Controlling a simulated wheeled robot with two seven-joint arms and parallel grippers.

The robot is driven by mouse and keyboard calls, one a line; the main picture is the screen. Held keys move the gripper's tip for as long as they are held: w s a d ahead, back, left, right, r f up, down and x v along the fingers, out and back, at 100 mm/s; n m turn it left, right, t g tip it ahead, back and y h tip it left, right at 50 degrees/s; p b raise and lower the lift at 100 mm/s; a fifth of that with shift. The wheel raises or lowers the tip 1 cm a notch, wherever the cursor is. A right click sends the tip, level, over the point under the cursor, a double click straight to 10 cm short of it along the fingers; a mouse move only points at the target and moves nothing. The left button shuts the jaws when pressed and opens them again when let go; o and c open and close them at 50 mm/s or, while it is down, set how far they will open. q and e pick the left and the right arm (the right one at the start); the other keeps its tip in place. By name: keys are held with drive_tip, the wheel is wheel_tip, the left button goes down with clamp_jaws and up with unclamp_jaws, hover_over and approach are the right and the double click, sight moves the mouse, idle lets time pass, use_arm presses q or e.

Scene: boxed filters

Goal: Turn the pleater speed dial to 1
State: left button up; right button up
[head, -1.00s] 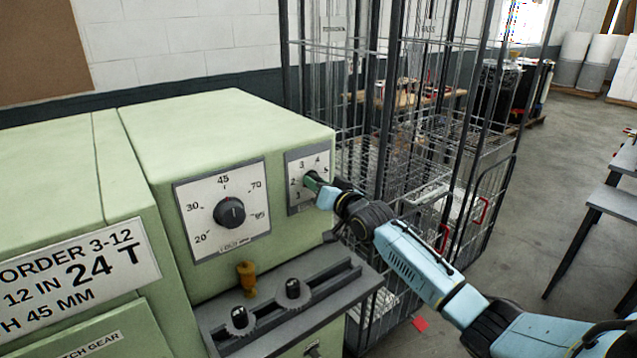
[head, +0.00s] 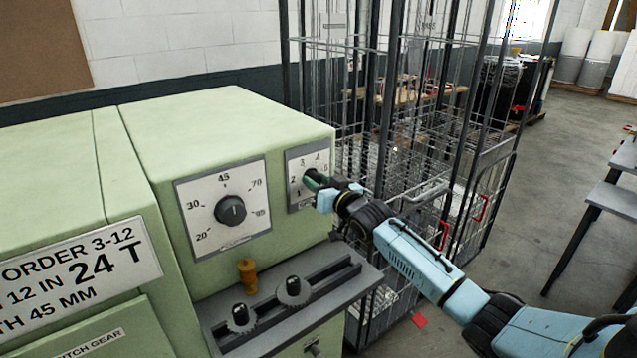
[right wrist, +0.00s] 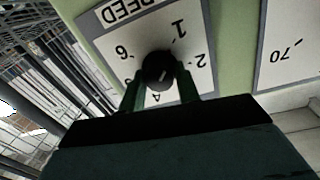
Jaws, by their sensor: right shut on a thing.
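The pleater speed dial (right wrist: 158,70) is a small round black knob on a white numbered plate (right wrist: 110,42) marked SPEED, which appears upside down in the right wrist view. The plate also shows at the right of the green machine's front in the head view (head: 296,164). My right gripper (right wrist: 160,92) has its two dark green fingers on either side of the knob, shut on it. A short pale mark on the knob slants toward the 1 side, but its exact setting is hard to read. My left gripper is out of view.
A larger dial (head: 230,211) marked 20 to 95 is left of the speed plate. Below it are a yellow-brown knob (head: 247,277) and a grey slotted rail (head: 325,285) with two black knobs. A wire cage cart (head: 400,140) stands close behind my right arm.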

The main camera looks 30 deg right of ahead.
drive_tip(key=o, duration=1)
drive_tip(key=shift+w, duration=0.1)
drive_tip(key=s, duration=1.3)
drive_tip(key=shift+s+d+r+b, duration=0.15)
drive_tip(key=shift+s+d+b, duration=0.1)
drive_tip(key=shift+b, duration=0.15)
